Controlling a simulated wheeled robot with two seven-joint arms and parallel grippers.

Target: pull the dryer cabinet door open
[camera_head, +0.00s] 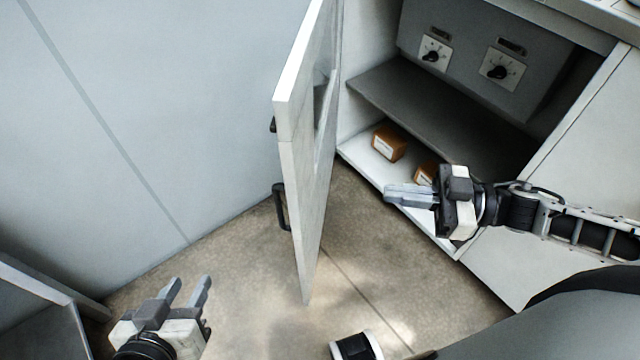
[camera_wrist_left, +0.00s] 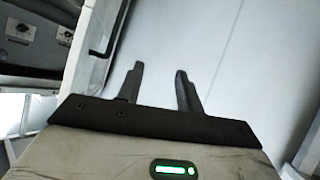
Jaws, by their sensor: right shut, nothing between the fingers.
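The dryer cabinet door (camera_head: 305,150) stands swung wide open, seen nearly edge-on in the head view, with a dark handle (camera_head: 281,206) on its left face. The open cabinet (camera_head: 430,90) is to its right. My left gripper (camera_head: 188,290) is open and empty, low and to the left of the door, apart from the handle. In the left wrist view its fingers (camera_wrist_left: 160,88) are spread, with the door (camera_wrist_left: 92,60) and the handle (camera_wrist_left: 108,35) to the left. My right gripper (camera_head: 390,193) is shut and empty, in front of the cabinet opening, right of the door.
Inside the cabinet are a dark shelf (camera_head: 440,105), two small brown boxes, one of them clear (camera_head: 389,142), and a grey panel with two knobs (camera_head: 500,70). A pale wall (camera_head: 150,110) stands at the left. Bare floor (camera_head: 245,260) lies between my left gripper and the door.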

